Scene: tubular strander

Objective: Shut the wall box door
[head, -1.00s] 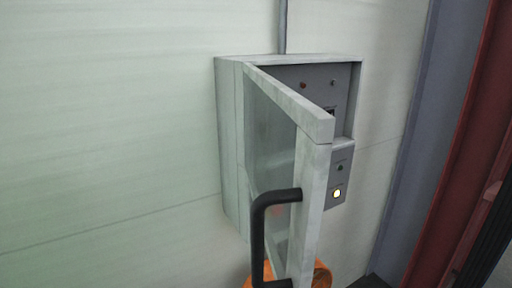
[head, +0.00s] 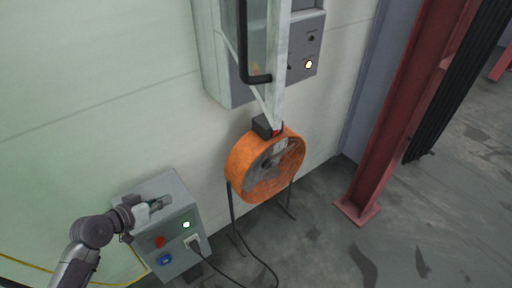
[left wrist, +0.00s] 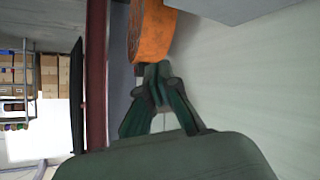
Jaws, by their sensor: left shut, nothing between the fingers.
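The wall box (head: 213,62) hangs on the pale wall at the top of the head view, its upper part cut off. Its door (head: 278,70) stands open, swung out from the wall, seen nearly edge-on. My left gripper (head: 160,203) is low at the left, over the grey socket box, well below and left of the door. It is shut and empty, and it also shows in the left wrist view (left wrist: 156,85). My right gripper is in neither view.
An orange drum fan (head: 237,166) stands on the floor below the wall box. A grey socket box (head: 178,258) with a plugged cable is at lower left. A red steel column (head: 388,125) stands at right. The floor at right is mostly free.

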